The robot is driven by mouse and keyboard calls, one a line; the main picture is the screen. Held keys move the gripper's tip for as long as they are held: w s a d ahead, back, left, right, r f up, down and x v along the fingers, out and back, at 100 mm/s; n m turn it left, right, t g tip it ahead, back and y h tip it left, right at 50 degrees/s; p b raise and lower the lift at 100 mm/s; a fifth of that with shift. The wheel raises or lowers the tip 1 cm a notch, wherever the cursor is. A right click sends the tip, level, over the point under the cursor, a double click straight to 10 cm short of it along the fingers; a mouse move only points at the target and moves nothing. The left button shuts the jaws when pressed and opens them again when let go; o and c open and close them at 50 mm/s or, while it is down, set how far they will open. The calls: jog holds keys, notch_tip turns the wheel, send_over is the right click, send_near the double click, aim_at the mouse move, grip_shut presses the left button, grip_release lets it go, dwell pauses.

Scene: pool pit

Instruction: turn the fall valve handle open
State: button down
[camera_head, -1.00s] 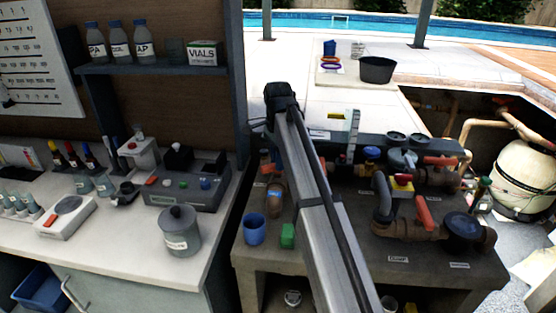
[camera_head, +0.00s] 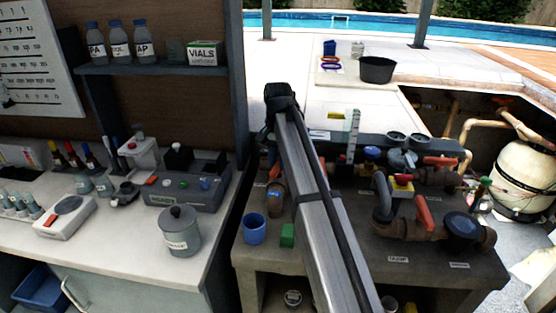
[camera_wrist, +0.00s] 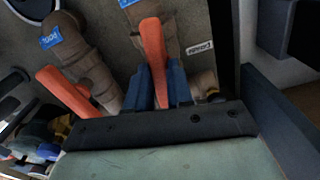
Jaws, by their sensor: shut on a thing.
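In the wrist view, an orange lever handle (camera_wrist: 152,48) sits on a brown pipe valve (camera_wrist: 124,22). My gripper (camera_wrist: 161,88) has its blue fingers closed around the lower part of this handle. The handle lies roughly along the pipe. A small white plate (camera_wrist: 200,47) is beside it, but its writing is too small to read surely. In the head view, my arm hides most of this valve and the fingers. A red-orange handle (camera_head: 275,170) and brown pipe (camera_head: 275,202) show just left of the arm.
A second orange handle (camera_wrist: 64,91) sits on the neighbouring pipe, which carries a blue label (camera_wrist: 51,37). More valves with red handles (camera_head: 425,214) stand on the bench to the right. A blue cup (camera_head: 254,229) and green block (camera_head: 287,235) stand at the bench's front left.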

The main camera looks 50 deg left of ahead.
aim_at(278, 163)
jog(key=shift+n, duration=1)
jog(key=c, duration=1)
grip_release()
jog(key=shift+r, duration=0.1)
notch_tip(278, 163, up, 14)
